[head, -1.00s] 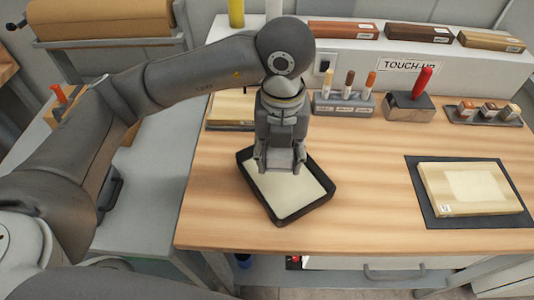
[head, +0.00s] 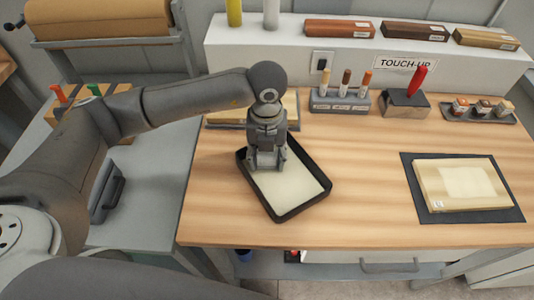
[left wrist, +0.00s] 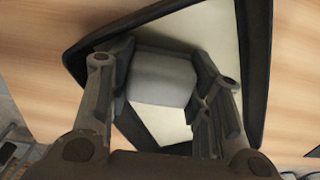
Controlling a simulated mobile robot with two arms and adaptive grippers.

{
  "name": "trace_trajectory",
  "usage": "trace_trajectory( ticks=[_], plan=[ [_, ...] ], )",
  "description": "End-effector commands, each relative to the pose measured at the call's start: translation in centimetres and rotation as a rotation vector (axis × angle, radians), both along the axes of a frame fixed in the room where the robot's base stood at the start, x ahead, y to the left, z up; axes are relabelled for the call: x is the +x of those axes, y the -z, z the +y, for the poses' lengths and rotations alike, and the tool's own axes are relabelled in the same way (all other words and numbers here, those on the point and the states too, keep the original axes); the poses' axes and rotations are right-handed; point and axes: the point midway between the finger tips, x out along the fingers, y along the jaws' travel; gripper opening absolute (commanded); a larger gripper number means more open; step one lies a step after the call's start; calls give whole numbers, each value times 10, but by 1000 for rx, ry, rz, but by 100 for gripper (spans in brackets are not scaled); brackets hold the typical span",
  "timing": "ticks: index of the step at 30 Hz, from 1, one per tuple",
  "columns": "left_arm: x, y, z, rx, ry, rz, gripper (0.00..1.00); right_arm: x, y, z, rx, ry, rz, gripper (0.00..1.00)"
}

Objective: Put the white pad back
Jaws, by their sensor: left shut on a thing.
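My left gripper (head: 266,163) is over the back left part of a black tray (head: 304,208) with a pale cream bottom. In the left wrist view its fingers (left wrist: 160,95) are shut on a whitish block, the white pad (left wrist: 163,78). The pad is inside the outline of the tray, whose dark rim (left wrist: 258,60) shows around it. I cannot tell whether the pad touches the tray bottom. In the head view the gripper hides the pad. My right gripper is not in view.
A pale wood panel (head: 435,188) lies on a dark mat (head: 408,170) at the right. The bench between tray and mat is clear.

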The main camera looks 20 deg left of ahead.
Motion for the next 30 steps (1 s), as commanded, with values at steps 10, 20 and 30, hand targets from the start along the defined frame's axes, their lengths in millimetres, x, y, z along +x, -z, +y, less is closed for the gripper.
trace_trajectory(
  ticks=[10, 20, 30],
  plan=[
    [0, 3, 0, 0, 0, 0, 55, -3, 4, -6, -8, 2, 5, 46],
    [0, -1, 0, 0, 0, 0, 55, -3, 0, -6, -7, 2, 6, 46],
    [1, -60, -1, -2, 1, -6, 55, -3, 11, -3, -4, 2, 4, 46]
  ],
)
